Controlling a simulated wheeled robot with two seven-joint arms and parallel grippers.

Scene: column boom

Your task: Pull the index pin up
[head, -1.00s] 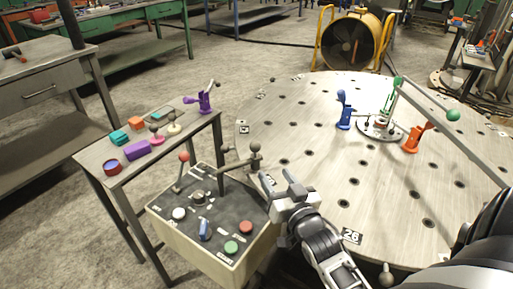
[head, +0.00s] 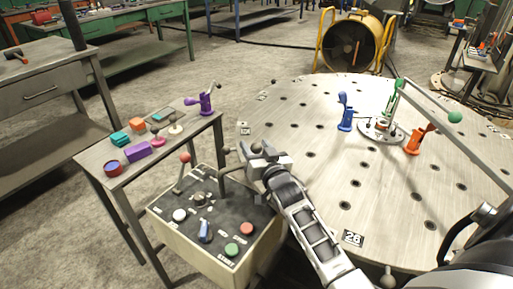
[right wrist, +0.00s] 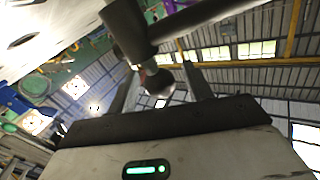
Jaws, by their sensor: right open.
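The index pin (head: 256,149) shows its dark knob at the left rim of the round steel table (head: 318,200), mostly behind my right gripper (head: 257,154). The gripper is open with its fingers at the knob. In the right wrist view, a dark ball-ended handle (right wrist: 160,82) lies between the two spread fingers of the gripper (right wrist: 160,88). I cannot tell whether the fingers touch it. My left gripper is not in view.
A control box (head: 175,235) with buttons and a red-knobbed lever (head: 185,158) stands just left of the gripper. A narrow side table (head: 110,185) holds small coloured parts. Blue (head: 346,112) and orange (head: 415,140) clamps stand on the round table.

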